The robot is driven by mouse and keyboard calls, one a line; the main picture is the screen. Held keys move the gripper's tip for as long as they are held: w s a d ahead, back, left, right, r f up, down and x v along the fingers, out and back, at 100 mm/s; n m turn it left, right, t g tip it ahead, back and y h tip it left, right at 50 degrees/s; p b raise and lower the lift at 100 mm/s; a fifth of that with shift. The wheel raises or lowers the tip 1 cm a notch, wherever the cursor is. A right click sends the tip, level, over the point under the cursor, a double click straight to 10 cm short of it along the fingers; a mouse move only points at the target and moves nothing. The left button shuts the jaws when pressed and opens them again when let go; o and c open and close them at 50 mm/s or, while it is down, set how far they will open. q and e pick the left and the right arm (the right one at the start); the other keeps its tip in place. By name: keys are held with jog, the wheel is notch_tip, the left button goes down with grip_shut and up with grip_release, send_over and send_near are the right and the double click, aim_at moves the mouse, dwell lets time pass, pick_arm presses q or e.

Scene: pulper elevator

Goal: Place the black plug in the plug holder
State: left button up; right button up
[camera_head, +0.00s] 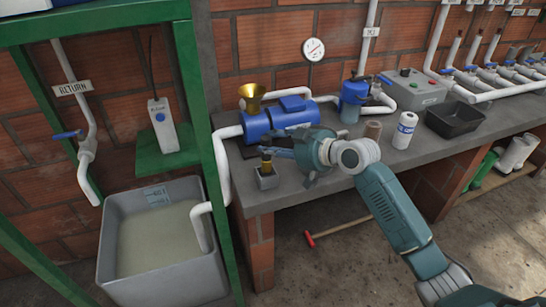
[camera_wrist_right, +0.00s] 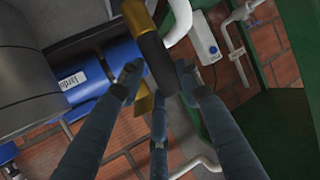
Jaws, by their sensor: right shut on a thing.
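The black plug (camera_head: 266,158), with a black body and yellow-gold parts, is upright at the left end of the bench. It also shows between the fingers in the right wrist view (camera_wrist_right: 156,62). My right gripper (camera_head: 272,152) reaches in from the right and is shut on the plug. The plug holder, a small grey block (camera_head: 267,182), stands on the bench directly below the plug. The plug's lower end is at the holder's top; I cannot tell whether it is seated inside. My left gripper is not in view.
A blue pump (camera_head: 282,118) with a brass funnel (camera_head: 252,92) stands behind the gripper. A brown cup (camera_head: 373,130), a white bottle (camera_head: 405,130) and a black tray (camera_head: 455,120) are to the right. A green post (camera_head: 208,130) and a grey water tank (camera_head: 165,260) are left.

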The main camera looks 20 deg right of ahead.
notch_tip(320, 180, down, 5)
jog(key=shift+r, duration=0.1)
jog(key=o, duration=1.2)
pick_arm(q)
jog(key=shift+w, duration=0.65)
pick_arm(e)
jog(key=shift+r, duration=0.1)
pick_arm(q)
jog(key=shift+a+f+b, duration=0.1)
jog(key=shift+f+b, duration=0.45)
jog(key=shift+b, duration=0.1)
pick_arm(e)
jog(key=v, duration=1.2)
